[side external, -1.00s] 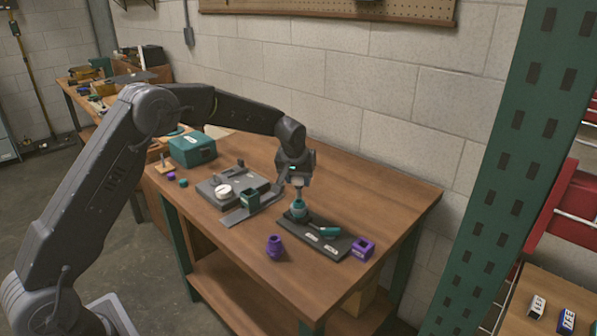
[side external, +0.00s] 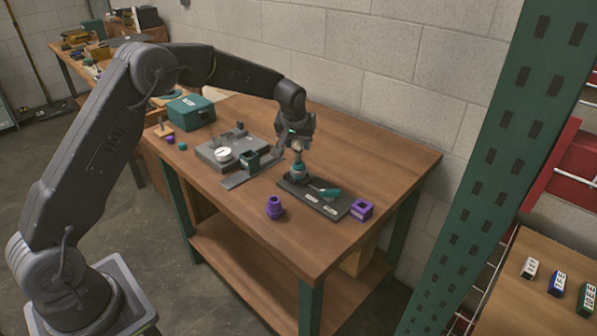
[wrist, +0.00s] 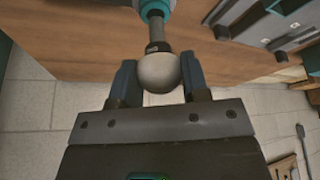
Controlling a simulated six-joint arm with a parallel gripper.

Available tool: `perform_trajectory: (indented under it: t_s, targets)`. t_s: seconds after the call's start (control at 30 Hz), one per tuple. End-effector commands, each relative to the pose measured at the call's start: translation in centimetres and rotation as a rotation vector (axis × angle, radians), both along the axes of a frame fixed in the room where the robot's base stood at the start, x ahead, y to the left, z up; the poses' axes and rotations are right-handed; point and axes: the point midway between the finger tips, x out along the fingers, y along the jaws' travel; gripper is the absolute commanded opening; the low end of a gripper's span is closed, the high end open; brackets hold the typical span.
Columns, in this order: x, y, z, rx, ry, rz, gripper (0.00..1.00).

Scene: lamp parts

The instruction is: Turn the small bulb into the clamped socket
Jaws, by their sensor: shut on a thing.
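The small bulb (wrist: 158,74) is a pale round globe with a grey neck in the wrist view. My gripper (wrist: 157,66) is shut on the globe, one dark finger on each side. The neck points to the teal socket (wrist: 155,8) at the top edge of that view and appears to meet it. How deep it sits cannot be told. In the side view my gripper (side external: 299,142) points down over the teal socket (side external: 298,170), which stands upright on a dark base plate (side external: 327,207) with a teal clamp handle (side external: 328,192). The bulb is mostly hidden there.
A purple socket-like part (side external: 274,207) and a purple square holder (side external: 361,210) stand near the plate. A grey fixture (side external: 215,155) with a white disc and a green square holder lies left. A teal box (side external: 191,111) is farther back. The right rear tabletop is clear.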

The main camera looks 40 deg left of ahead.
Motion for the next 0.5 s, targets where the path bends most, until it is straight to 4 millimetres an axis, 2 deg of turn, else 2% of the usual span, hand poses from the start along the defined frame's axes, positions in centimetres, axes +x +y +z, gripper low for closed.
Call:
perform_trajectory:
  t_s: [0.3,0.5]
  targets:
    - [0.0,0.0,-1.9,0.000,0.002,0.000,0.25]
    - [0.0,0.0,-2.1,0.000,0.000,0.000,0.25]
